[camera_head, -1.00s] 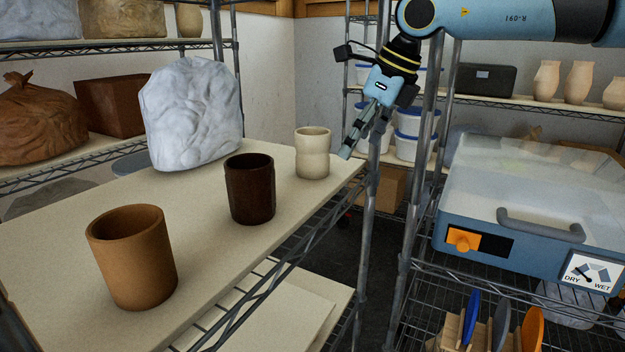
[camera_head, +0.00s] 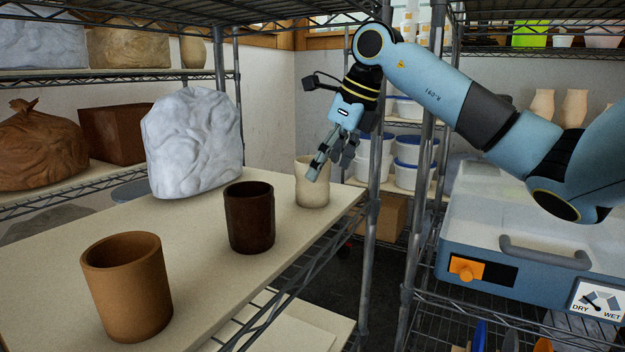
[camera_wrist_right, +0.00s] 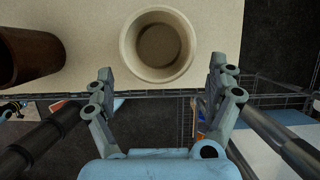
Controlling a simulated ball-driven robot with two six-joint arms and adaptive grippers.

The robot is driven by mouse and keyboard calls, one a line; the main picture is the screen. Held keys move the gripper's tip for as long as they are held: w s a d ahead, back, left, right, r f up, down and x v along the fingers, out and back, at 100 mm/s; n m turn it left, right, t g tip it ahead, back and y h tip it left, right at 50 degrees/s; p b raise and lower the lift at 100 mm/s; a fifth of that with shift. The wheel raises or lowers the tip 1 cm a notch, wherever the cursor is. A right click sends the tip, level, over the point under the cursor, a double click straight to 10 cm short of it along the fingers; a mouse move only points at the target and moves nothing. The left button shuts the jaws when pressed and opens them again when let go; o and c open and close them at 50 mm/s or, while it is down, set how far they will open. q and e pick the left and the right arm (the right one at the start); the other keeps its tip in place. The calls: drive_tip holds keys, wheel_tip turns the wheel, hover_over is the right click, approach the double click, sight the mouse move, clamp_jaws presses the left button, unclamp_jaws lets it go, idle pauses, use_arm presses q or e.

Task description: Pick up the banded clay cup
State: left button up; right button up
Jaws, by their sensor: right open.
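A cream clay cup (camera_head: 312,187), with what looks like a faint band around its middle, stands upright near the far right end of the shelf board. In the wrist view the same cream cup (camera_wrist_right: 158,45) shows its open, empty mouth from above. My right gripper (camera_head: 328,166) is open at this cup and hides part of its rim. In the wrist view the fingers of the right gripper (camera_wrist_right: 162,74) are spread to either side of the cup's near edge, with no contact visible. A dark brown cup (camera_head: 249,222) and an orange-brown cup (camera_head: 127,290) stand nearer. My left gripper is out of view.
A white wrapped lump (camera_head: 192,145) stands behind the cups on the board (camera_head: 50,290). A metal shelf post (camera_head: 372,210) rises close to the right of the cream cup. A blue case (camera_head: 480,240) with a handle sits at the right.

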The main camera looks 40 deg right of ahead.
sight(313, 184)
drive_tip(key=shift+w+a, duration=0.3)
drive_tip(key=shift+w, duration=0.4)
drive_tip(key=p+x, duration=0.1)
drive_tip(key=x, duration=0.4)
drive_tip(key=c, duration=1.4)
drive_tip(key=shift+r, duration=0.1)
